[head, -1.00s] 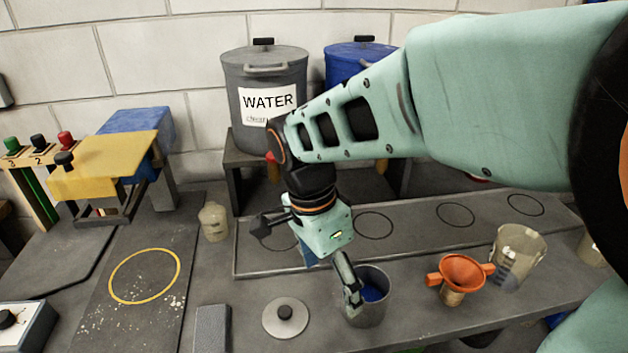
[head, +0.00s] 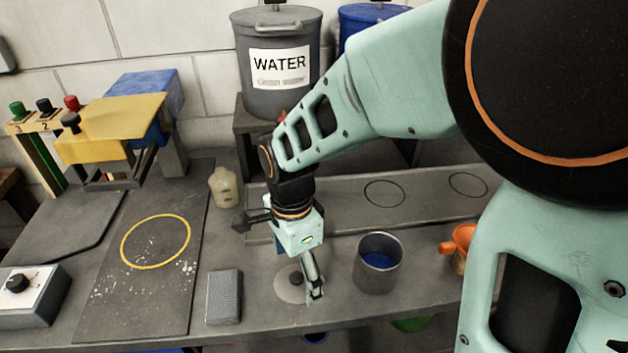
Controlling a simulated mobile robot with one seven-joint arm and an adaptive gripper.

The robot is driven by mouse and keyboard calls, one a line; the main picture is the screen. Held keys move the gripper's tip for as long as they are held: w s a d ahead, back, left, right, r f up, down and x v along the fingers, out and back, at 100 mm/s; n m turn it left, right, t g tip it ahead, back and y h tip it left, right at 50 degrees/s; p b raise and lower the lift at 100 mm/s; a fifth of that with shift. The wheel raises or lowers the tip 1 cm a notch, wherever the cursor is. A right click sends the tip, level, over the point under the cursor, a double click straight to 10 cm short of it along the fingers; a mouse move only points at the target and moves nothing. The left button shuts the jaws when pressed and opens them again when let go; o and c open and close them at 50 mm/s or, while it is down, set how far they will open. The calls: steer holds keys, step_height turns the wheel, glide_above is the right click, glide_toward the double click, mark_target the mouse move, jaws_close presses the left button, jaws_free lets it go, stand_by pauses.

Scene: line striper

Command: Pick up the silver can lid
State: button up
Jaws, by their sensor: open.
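The silver can lid (head: 285,289) is a round grey disc with a dark knob (head: 296,278). It lies flat on the bench just left of the open can. My gripper (head: 314,292) is open, pointing down over the right part of the lid, with a finger hiding some of its right side. No lid is between the fingers as far as I can see. I cannot tell how high the fingertips are above the lid. The grey can (head: 378,268) stands upright to the right with blue paint inside.
A dark grey block (head: 224,297) lies left of the lid. An orange funnel (head: 459,243) is right of the can, partly behind my arm. A beige bottle (head: 223,187) stands behind. A grey water container (head: 277,88) is at the back. The bench's front edge is close below the lid.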

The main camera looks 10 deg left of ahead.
steer(key=shift+f, duration=0.9)
steer(key=shift+c, duration=0.3)
steer(key=shift+s, duration=0.1)
steer(key=c, duration=1.3)
steer(key=shift+d, duration=0.1)
steer(key=c, duration=0.4)
steer(key=shift+s, duration=0.1)
steer(key=shift+c, duration=0.3)
